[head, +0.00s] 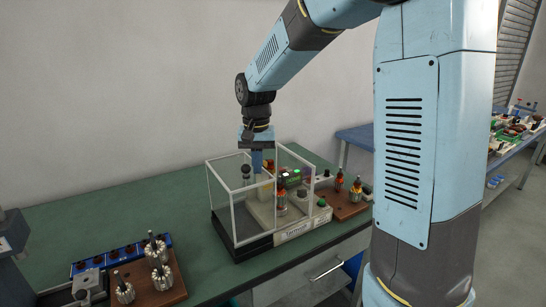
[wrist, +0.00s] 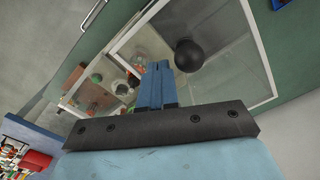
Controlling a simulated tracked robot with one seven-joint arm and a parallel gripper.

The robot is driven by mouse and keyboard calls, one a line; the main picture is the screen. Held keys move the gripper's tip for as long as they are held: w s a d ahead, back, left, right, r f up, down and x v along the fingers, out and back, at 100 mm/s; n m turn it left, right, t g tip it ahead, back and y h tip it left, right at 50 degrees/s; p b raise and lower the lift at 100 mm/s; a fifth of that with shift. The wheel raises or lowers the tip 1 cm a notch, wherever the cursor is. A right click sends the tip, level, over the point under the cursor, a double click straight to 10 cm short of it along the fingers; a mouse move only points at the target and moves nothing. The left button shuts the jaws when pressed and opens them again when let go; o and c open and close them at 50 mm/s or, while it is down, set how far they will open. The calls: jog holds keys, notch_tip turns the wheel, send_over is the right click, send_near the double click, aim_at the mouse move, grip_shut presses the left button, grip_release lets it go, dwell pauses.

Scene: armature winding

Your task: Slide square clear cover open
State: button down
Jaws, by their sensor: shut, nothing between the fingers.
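The square clear cover (head: 238,208) is a see-through box with a pale frame, standing over the winding machine (head: 293,229) on the green bench. A black ball knob (head: 246,170) shows at the cover, and the wrist view shows it large (wrist: 188,53) over a clear panel (wrist: 232,75). My gripper (head: 257,168) points down at the cover, just right of the knob in the head view. In the wrist view its blue fingers (wrist: 157,68) are together and empty, left of the knob. I cannot tell whether they touch the knob or cover.
A wooden board (head: 163,283) with several armatures and a blue tray (head: 118,257) lie at the left of the bench. Another wooden board (head: 345,208) with wound parts is right of the machine. Green bench surface (head: 95,216) is free behind the left board.

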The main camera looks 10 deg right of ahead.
jog(key=shift+d+r, duration=0.2)
jog(key=shift+r, duration=1.6)
jog(key=r, duration=0.2)
jog(key=d+r, duration=0.1)
jog(key=r, duration=0.1)
jog(key=shift+w, duration=0.25)
jog(key=s+d+r+n+t, duration=0.1)
jog(key=s+d, duration=0.4)
jog(key=s, duration=0.7)
jog(key=s+d+n+t, duration=0.1)
jog(key=s+d+t, duration=0.3)
jog(key=s, duration=0.9)
jog(key=shift+d+r+t, duration=0.3)
jog(key=shift+d+r, duration=0.1)
jog(key=shift+d, duration=0.3)
